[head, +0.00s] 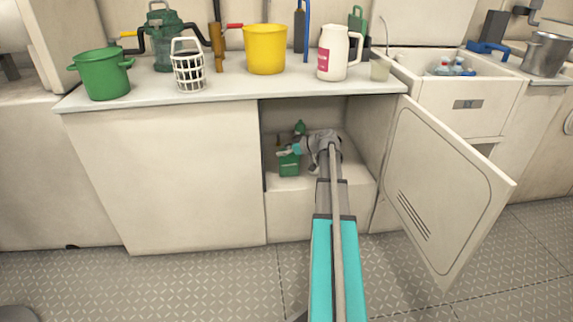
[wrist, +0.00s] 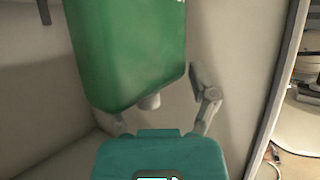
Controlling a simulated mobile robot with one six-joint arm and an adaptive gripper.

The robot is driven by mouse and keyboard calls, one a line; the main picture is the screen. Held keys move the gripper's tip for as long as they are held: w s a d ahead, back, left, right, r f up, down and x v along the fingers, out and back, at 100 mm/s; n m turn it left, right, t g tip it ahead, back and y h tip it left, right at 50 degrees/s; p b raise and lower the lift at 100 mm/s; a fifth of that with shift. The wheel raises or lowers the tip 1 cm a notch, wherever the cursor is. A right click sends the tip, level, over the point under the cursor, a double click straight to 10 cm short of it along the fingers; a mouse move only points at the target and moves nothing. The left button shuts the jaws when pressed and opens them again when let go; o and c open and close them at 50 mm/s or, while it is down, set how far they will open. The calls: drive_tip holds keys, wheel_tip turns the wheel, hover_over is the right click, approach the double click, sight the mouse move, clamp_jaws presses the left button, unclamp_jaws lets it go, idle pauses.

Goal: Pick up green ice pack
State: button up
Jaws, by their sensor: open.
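The green ice pack (head: 289,165) is upright inside the open cupboard under the counter, in the head view. In the wrist view a large green block, seemingly this ice pack (wrist: 128,50), fills the upper left, with a pale nub at its lower edge. My gripper (head: 291,150) is inside the cupboard at the pack's top. In the wrist view my gripper (wrist: 158,98) is open. Its right finger is clear of the pack, with a gap; the left finger is mostly hidden by the pack. I cannot tell whether either finger touches it.
Another green item (head: 300,127) stands behind in the cupboard. The cupboard door (head: 440,190) hangs open to the right. The counter (head: 215,93) above carries a green pot (head: 104,75), white basket (head: 188,70), yellow bucket (head: 265,50) and white jug (head: 336,55). Cupboard walls are close around my arm.

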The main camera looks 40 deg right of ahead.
clamp_jaws()
drive_tip(key=shift+r, duration=0.15)
idle(0.4)
wheel_tip(320, 180, up, 3)
drive_tip(key=p, duration=0.3)
drive_tip(key=shift+s+a+r+p, duration=0.15)
drive_tip(key=shift+r+p, duration=0.15)
drive_tip(key=shift+p, duration=0.15)
drive_tip(key=s+a, duration=0.4)
drive_tip(key=s, duration=0.3)
drive_tip(key=s+a, duration=0.4)
drive_tip(key=s, duration=0.4)
drive_tip(key=shift+s+a+f, duration=0.2)
drive_tip(key=shift+a+f, duration=0.05)
drive_tip(key=shift+a, duration=0.05)
